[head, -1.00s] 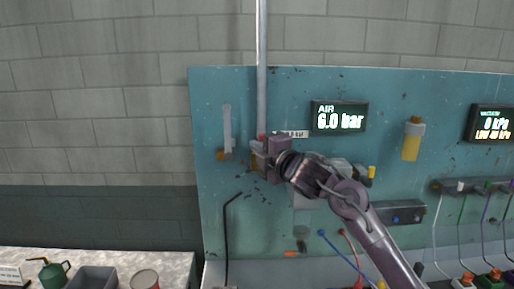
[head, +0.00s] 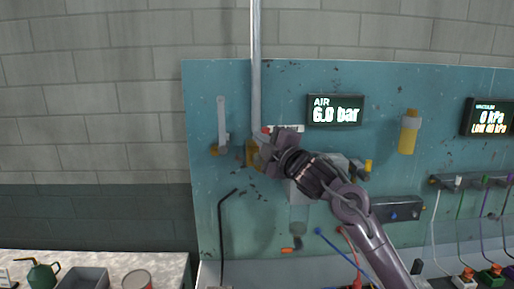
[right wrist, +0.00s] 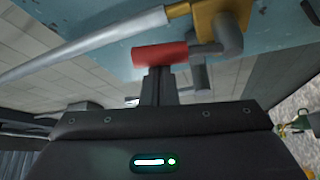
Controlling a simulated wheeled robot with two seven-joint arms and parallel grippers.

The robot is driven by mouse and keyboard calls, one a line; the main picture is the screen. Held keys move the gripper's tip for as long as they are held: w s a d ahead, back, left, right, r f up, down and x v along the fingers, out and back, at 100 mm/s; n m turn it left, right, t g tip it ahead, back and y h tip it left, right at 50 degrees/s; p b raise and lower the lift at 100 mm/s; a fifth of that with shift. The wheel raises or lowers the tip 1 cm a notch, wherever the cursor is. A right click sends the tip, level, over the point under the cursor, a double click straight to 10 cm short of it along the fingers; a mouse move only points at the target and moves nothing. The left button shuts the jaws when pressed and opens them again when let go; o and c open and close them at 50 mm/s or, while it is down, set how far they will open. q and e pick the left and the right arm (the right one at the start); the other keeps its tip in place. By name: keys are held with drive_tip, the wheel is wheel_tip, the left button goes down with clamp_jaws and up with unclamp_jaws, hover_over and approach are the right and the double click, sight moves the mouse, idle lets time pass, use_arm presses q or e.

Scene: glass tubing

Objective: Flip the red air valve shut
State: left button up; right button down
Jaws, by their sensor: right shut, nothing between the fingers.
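The red valve handle (right wrist: 160,55) fills the upper middle of the right wrist view. Its grey lever runs right to the brass valve body (right wrist: 219,20) on the pipe. In the head view only a bit of the red handle (head: 266,130) shows above my gripper, beside the brass body (head: 251,155). My right gripper (right wrist: 158,75) is shut and empty, its fingertips right at the handle's near side; contact is hard to tell. In the head view my right gripper (head: 264,150) hides much of the valve. The air display (head: 335,110) reads 6.0 bar. My left gripper is out of view.
A pale vertical pipe (head: 256,70) rises above the valve. A slim grey lever (head: 221,122) is on the teal panel (head: 205,190) to the left. A yellow cylinder (head: 409,132) and the vacuum display (head: 490,117) are at right. A grey bin (head: 84,279) is at lower left.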

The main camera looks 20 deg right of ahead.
drive_tip(key=s+d+f+m+t+h+b, duration=0.1)
drive_tip(key=d+f+m+t+h+b, duration=0.3)
drive_tip(key=m+h+b, duration=0.5)
wheel_tip(320, 180, down, 2)
drive_tip(key=d+m+b, duration=0.2)
drive_tip(key=m+b, duration=0.1)
drive_tip(key=m, duration=0.7)
drive_tip(key=shift+s+h+b, duration=0.35)
drive_tip(key=shift+h+b, duration=0.05)
drive_tip(key=shift+d+f, duration=0.1)
drive_tip(key=shift+f, duration=0.05)
